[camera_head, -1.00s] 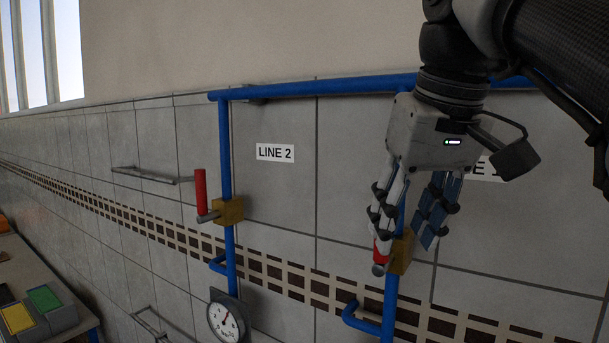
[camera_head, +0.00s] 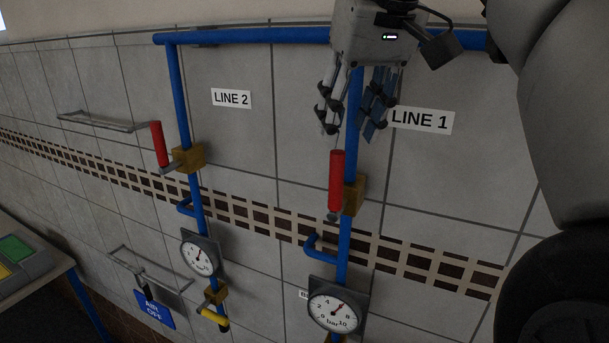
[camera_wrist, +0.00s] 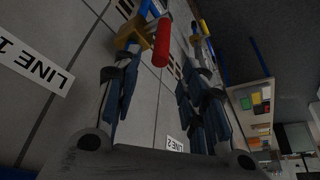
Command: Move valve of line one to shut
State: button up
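The line one valve has a red handle (camera_head: 336,181) standing upright, parallel to the blue pipe, beside its brass body (camera_head: 354,194). The "LINE 1" label (camera_head: 420,119) is on the wall to the right of that pipe. My gripper (camera_head: 350,132) is open and points down, above the red handle and apart from it, with nothing between its fingers. In the wrist view the red handle (camera_wrist: 162,42) shows beyond the fingertips, near the left finger. The line one gauge (camera_head: 336,309) is below the valve; its needle points up and right.
A blue horizontal pipe (camera_head: 250,37) runs behind my gripper. A wall rack (camera_head: 103,121) and a desk (camera_head: 40,280) are at the left.

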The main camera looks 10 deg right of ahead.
aim_at(332, 177)
jog(key=b+x, duration=0.2)
jog(key=x, duration=0.9)
jog(key=shift+w+a+f, duration=0.1)
jog(key=shift+w+f, duration=0.1)
jog(key=shift+f, duration=0.15)
grip_shut()
